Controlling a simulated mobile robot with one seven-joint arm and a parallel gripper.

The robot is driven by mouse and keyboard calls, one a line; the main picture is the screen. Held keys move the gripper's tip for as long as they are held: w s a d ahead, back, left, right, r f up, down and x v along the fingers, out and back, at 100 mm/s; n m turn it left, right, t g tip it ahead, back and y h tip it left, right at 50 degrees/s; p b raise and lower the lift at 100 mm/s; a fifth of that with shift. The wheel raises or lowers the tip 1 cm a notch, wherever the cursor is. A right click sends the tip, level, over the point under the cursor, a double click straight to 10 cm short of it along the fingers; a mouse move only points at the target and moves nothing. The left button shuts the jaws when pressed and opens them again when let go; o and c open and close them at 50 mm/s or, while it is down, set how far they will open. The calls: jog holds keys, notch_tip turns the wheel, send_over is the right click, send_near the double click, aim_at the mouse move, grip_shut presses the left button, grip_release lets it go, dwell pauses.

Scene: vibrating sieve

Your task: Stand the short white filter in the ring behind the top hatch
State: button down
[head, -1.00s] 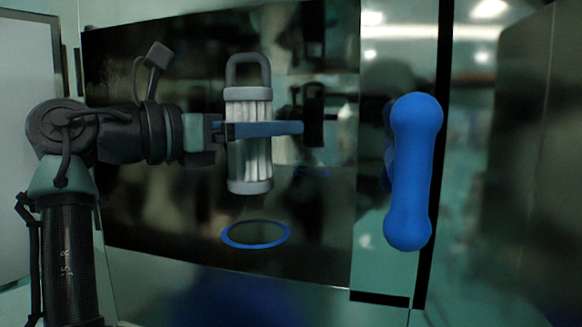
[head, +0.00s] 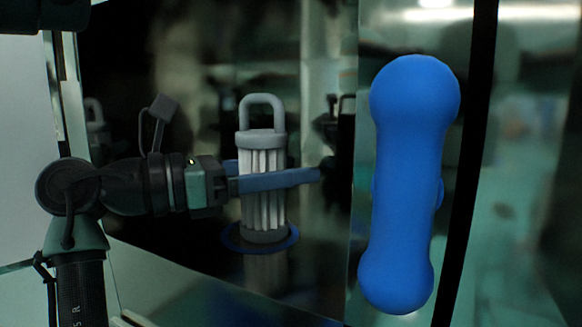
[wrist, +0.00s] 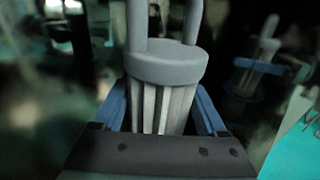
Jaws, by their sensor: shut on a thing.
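The short white filter (head: 263,195) has white pleats, grey end caps and a grey loop handle on top. It is upright in the head view. My gripper (head: 275,180) is shut on its pleated body, with blue fingers on both sides. The blue ring (head: 231,240) lies on the dark floor of the compartment. The filter's lower cap overlaps the ring in the picture; I cannot tell whether it touches the floor. In the wrist view the filter's top cap (wrist: 166,64) and handle stand between the fingers. The hatch itself is not clearly seen.
A large blue handle (head: 408,185) stands at the right, close to the camera, on a pale frame. Dark reflective walls surround the filter and show mirror images. A pale panel (head: 25,160) is at the left edge.

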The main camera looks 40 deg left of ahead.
jog(key=shift+v, duration=0.75)
jog(key=shift+c, duration=1.3)
grip_release()
jog(key=shift+w+d, duration=0.1)
jog(key=shift+o, duration=1.1)
jog(key=shift+w+d+f, duration=0.1)
jog(key=shift+w+f, duration=0.05)
jog(key=shift+w, duration=0.15)
jog(key=shift+o, duration=0.2)
jog(key=shift+w, duration=0.2)
jog(key=shift+s+r, duration=0.3)
jog(key=shift+s, duration=0.1)
jog(key=b+v, duration=0.4)
jog(key=v, duration=0.2)
jog(key=shift+f, duration=0.2)
jog(key=shift+s+a+r, duration=0.15)
jog(key=shift+s+a, duration=0.15)
jog(key=shift+s, duration=0.3)
jog(key=shift+w, duration=0.1)
